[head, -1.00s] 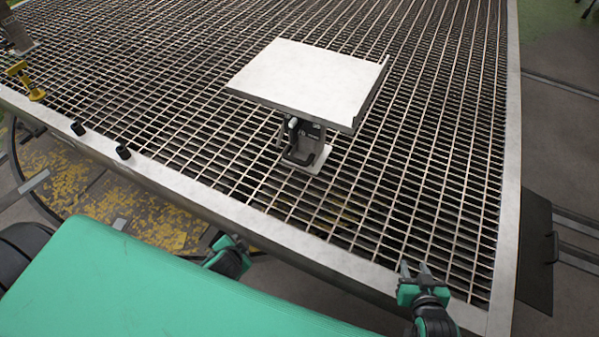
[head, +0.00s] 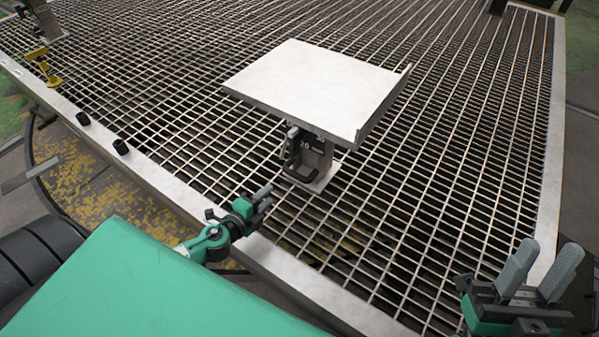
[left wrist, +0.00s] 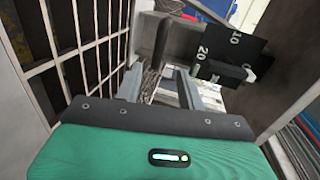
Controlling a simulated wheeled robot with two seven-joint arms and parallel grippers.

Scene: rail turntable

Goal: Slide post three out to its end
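A post (head: 308,157) with a square white top plate (head: 318,84) stands on the slatted metal deck. A dark handle (head: 291,147) and a dark scale plate are on its near side. The scale plate (left wrist: 236,52) reads 10 and 20 in the left wrist view, with the dark handle (left wrist: 161,42) beside it. I see no post number. My left gripper (head: 269,197) is open and empty over the deck edge, short of the handle and apart from it. Its fingers (left wrist: 160,86) also show in the left wrist view, pointing towards the handle. My right gripper (head: 547,252) is open and empty at lower right.
The deck's pale rim (head: 172,189) runs between me and the post. Two short black knobs (head: 121,147) are on the rim. A yellow fitting (head: 43,66) and part of another post (head: 41,19) are at far left. Deck around the post is clear.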

